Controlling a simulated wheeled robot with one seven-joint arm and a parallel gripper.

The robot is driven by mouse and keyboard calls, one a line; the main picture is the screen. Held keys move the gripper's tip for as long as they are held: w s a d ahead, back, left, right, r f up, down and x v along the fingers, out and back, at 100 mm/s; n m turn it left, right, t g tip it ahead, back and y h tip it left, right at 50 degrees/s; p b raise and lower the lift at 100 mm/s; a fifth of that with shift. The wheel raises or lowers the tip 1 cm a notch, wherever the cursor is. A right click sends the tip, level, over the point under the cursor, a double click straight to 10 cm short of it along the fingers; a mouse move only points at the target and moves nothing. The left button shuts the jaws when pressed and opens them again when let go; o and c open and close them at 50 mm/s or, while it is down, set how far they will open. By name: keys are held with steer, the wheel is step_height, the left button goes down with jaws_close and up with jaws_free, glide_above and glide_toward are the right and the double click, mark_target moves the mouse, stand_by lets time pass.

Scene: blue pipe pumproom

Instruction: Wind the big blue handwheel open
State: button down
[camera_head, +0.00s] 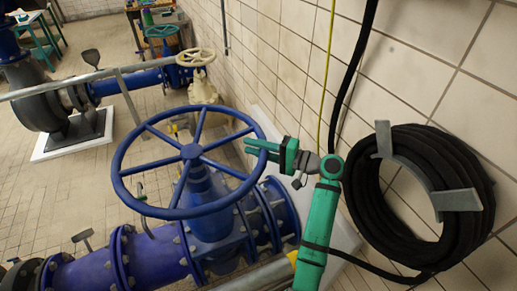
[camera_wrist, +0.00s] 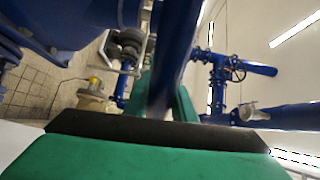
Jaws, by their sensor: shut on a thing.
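The big blue handwheel (camera_head: 191,151) sits on top of a blue valve (camera_head: 208,205) on the blue pipe, in the middle of the head view. Its rim is a wide ring with several spokes meeting at a hub. My green gripper (camera_head: 258,147) reaches in from the right and is shut on the right side of the rim. In the wrist view a blue bar of the wheel (camera_wrist: 176,55) runs down between my green fingers (camera_wrist: 150,150). The exact contact is hidden behind the near finger.
A coiled black hose (camera_head: 420,200) hangs on the tiled wall right of my arm. A smaller cream handwheel (camera_head: 195,57) stands on a valve farther back. A grey rail (camera_head: 125,72) crosses behind the big wheel.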

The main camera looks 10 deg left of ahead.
steer(key=shift+w+a+g, duration=0.1)
steer(key=shift+w+g, duration=0.2)
steer(key=shift+w, duration=0.1)
steer(key=c, duration=1.5)
jaws_free()
steer(key=shift+s, duration=0.1)
